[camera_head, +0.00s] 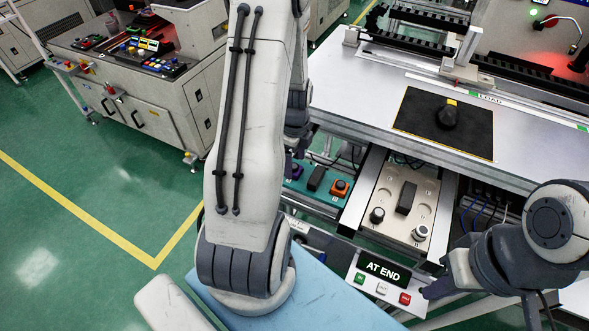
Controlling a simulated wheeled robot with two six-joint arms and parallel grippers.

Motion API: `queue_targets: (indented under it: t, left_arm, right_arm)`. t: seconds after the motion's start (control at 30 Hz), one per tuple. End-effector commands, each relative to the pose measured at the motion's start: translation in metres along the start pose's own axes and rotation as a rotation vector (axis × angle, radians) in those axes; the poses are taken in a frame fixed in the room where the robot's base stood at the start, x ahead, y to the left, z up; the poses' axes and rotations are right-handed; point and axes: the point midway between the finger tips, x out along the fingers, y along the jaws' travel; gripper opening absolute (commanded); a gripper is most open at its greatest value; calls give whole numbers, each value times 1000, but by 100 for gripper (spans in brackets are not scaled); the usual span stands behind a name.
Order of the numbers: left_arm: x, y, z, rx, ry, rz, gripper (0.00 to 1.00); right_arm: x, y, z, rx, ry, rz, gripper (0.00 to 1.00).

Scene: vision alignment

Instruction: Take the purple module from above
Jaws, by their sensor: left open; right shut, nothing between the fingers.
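The purple module (295,170) shows only as a small dark purple piece at the left of the teal tray (318,201); my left arm covers most of it. My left gripper (297,148) is open just above that end of the tray, mostly hidden behind my arm. Whether its fingers are around the module or above it cannot be told. A dark block (317,178) and an orange module (340,188) sit to the right in the same tray. My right gripper (434,289) is shut and empty, beside the AT END panel at the lower right.
A beige tray (387,222) with a dark block and two knobs lies right of the teal one. The panel (381,279) has several buttons. Above is a metal worktable (350,100) with a black mat (415,115) bearing a dark, yellow-topped object. Green floor is open at left.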

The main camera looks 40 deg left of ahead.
Motion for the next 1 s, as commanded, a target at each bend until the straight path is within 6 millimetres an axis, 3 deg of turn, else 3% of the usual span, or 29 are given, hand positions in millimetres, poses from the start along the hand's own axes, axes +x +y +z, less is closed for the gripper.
queue_targets:
  t: [0.13, 0.4, 0.47, 0.63, 1.0]
  left_arm:
    - [17, 0, 0, 0, 1, 2, 85]
    - [20, 0, 0, 0, 0, -1, 85]
    - [20, 0, 0, 0, 0, -1, 66]
    - [20, 0, 0, 0, 0, -1, 1]
    - [16, -1, 0, -1, -1, -3, 0]
  right_arm:
    - [-2, 0, 0, 0, 0, 0, 0]
    - [-2, 0, 0, 0, 0, 0, 0]
    - [-2, 0, 0, 0, 0, 0, 0]
    - [-2, 0, 0, 0, 0, 0, 0]
    - [-1, 0, 0, 0, 0, 0, 0]
